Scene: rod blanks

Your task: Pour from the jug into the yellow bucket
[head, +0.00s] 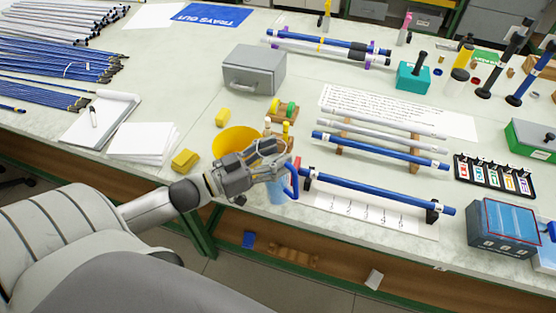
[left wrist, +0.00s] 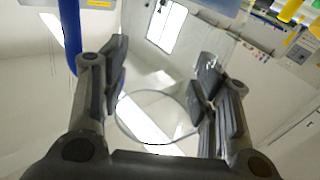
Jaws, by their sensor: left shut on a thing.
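The yellow bucket (head: 235,141) stands near the table's front edge, partly hidden behind my left gripper. My left gripper (head: 276,168) is in front of and to the right of the bucket. It is shut on the jug, a light-blue see-through vessel (head: 276,191) that shows just below the fingers. In the left wrist view, a thin clear curved rim (left wrist: 140,139) shows between the two fingers of my left gripper (left wrist: 163,85). The jug's contents and exact tilt cannot be made out. My right gripper is not in view.
Blue rods (head: 375,190) on supports lie close to the right of the jug. A grey metal box (head: 254,70) stands behind the bucket. Yellow blocks (head: 185,159) and a stack of white paper (head: 142,143) lie to the left. The table's front edge is close below the gripper.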

